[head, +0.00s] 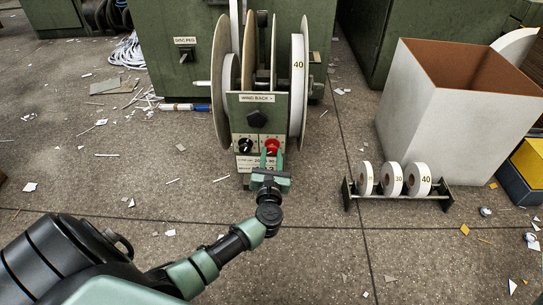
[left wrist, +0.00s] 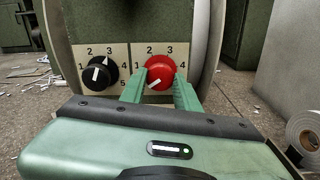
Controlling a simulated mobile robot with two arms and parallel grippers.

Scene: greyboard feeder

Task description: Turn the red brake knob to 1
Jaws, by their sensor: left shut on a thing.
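The red brake knob (left wrist: 161,70) is round and sits on the right dial of the feeder's front panel. It also shows in the head view (head: 272,146). Numbers 1 to 4 are visible around it, with 1 on the left. A white mark shows on the lower left of its face, below the 1. My left gripper (head: 271,160) reaches the panel from the front, its green fingers on either side of the knob. In the left wrist view the gripper (left wrist: 160,88) is shut on the red knob. My right gripper is in neither view.
A black knob (left wrist: 100,72) is close on the left of the red one, and another black knob (head: 257,119) is above. Large reel discs (head: 298,85) flank the panel. A rack of rolls (head: 392,189) and a white bin (head: 435,118) stand right. Paper scraps litter the floor.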

